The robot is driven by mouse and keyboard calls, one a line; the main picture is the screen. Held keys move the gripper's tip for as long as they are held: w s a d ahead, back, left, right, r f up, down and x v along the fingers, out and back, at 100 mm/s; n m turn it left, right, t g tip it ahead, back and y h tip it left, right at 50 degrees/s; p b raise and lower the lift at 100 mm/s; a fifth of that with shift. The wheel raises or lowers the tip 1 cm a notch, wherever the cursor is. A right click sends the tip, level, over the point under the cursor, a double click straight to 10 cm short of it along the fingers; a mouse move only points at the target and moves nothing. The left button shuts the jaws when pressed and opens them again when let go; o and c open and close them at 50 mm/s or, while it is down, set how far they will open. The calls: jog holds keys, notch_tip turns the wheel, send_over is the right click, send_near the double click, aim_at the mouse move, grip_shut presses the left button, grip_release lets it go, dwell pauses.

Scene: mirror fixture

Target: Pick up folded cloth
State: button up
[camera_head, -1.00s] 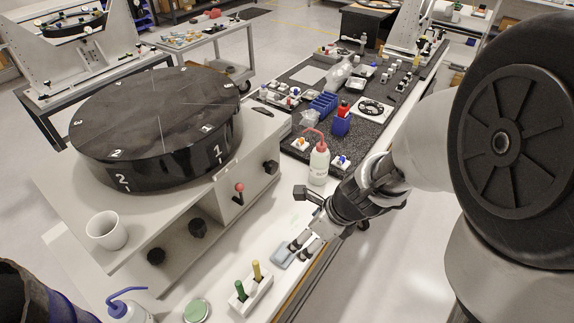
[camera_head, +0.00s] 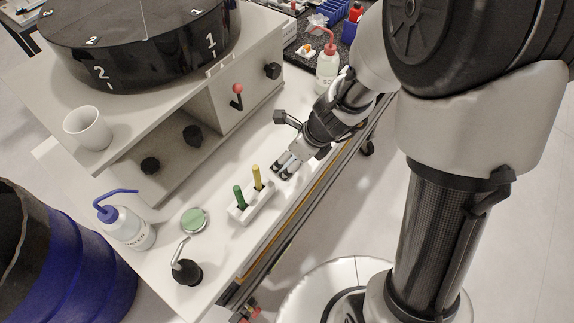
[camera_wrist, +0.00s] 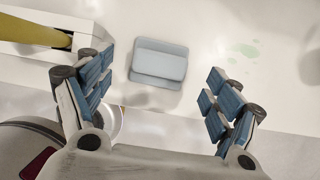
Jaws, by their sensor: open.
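The folded cloth (camera_wrist: 158,64) is a small pale blue-grey pad lying flat on the white bench top near its edge. In the wrist view my gripper (camera_wrist: 158,84) is open, with one blue-padded finger to the left of the cloth and one to the right. Both fingers are apart from it, and nothing is between the pads. In the head view my gripper (camera_head: 286,166) points down at the bench beside the white holder; the fingers largely hide the cloth there.
A white holder (camera_head: 240,214) with green and yellow handled tools stands close to my gripper; a yellow handle (camera_wrist: 34,30) shows in the wrist view. A red-capped bottle (camera_head: 327,70), a blue-capped bottle (camera_head: 130,230) and a round green-topped dish (camera_head: 194,220) stand on the bench.

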aim_at(289, 161)
jog(key=b+x, duration=0.1)
jog(key=x, duration=0.2)
jog(key=shift+w, duration=0.1)
jog(key=c, duration=1)
jog(key=shift+r, duration=0.2)
jog(key=shift+c, duration=0.2)
notch_tip(289, 161, up, 20)
jog(key=p, duration=1.3)
jog(key=shift+f+p, duration=0.15)
jog(key=shift+p, duration=0.25)
